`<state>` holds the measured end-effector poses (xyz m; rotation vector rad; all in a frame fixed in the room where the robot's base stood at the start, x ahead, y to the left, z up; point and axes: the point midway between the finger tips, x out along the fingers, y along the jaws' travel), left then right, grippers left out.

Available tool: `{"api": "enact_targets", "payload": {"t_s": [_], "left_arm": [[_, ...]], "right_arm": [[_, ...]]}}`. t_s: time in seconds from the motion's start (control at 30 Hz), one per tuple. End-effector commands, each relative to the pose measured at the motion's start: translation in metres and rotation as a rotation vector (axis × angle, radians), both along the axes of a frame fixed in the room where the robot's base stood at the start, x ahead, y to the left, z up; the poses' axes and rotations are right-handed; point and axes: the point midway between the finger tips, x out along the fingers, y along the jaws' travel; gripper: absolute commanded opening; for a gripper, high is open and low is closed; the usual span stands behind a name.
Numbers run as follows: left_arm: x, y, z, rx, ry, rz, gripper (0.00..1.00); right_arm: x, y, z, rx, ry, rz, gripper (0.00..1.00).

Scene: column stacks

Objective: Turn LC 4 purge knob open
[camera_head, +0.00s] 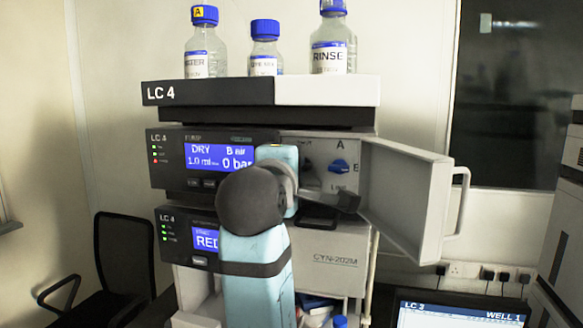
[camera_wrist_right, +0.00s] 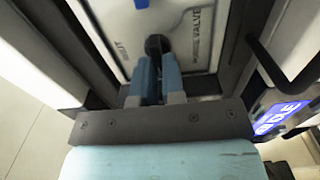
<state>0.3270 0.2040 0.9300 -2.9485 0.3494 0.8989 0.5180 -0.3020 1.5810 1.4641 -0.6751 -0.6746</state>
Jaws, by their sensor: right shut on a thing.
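The LC 4 pump module (camera_head: 215,160) has its front door (camera_head: 405,195) swung open to the right. Behind it is a pale panel with a blue knob (camera_head: 339,166) near the letters A and E. In the right wrist view, a dark knob (camera_wrist_right: 156,43) sits on the pale panel below a blue part (camera_wrist_right: 141,3). My right gripper (camera_wrist_right: 158,60) is shut on this dark knob, its two blue fingers on either side. In the head view my right arm hides the knob and most of the gripper. My left gripper is not in view.
Several bottles, including the RINSE bottle (camera_head: 329,45), stand on the top tray (camera_head: 325,91). The door's handle (camera_head: 460,200) sticks out at right. The LC 3 screen (camera_head: 460,312) is at bottom right, and a black chair (camera_head: 123,255) is at left.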

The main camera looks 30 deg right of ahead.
Motion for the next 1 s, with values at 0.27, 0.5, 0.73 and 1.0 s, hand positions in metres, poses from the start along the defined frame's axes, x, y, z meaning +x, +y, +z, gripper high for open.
{"api": "enact_targets", "payload": {"t_s": [0.27,0.5,0.73,1.0], "left_arm": [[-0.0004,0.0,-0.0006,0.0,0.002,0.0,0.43],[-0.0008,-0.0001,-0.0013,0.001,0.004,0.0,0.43],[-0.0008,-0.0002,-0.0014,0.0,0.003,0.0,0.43],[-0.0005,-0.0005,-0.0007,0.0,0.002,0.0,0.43]], "right_arm": [[-0.0002,-0.0003,0.0018,-0.004,-0.002,0.0,0.0],[-0.0002,-0.0003,0.0015,-0.004,-0.002,0.0,0.35],[0.0,-0.0001,0.0008,-0.002,-0.001,0.0,0.35],[0.006,-0.0007,0.0005,-0.002,0.001,0.001,0.35]]}}
